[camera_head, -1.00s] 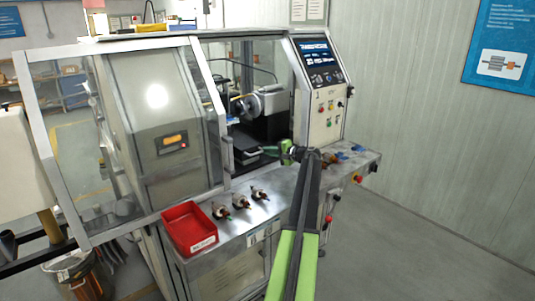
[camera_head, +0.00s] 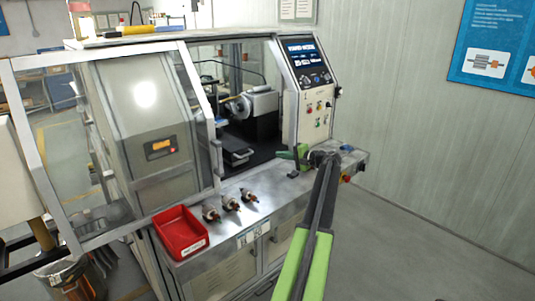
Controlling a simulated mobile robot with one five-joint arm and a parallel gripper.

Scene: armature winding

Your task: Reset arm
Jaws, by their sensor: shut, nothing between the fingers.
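My arm reaches up from the bottom of the head view, dark with green panels. My gripper (camera_head: 293,162) is at its far end, over the right part of the machine's steel ledge, in front of the open doorway. Its fingers are small in the picture; they look closed with nothing held. Several small armatures with dark and coppery parts (camera_head: 230,203) stand in a row on the ledge, left of my arm and apart from it. My arm hides part of the ledge's right end.
A red bin (camera_head: 181,232) sits at the ledge's left end. The winding machine's control panel (camera_head: 309,77) rises behind my gripper. The glazed door (camera_head: 128,140) stands to the left. A blue item (camera_head: 347,148) lies on the ledge's right end. Floor at the right is clear.

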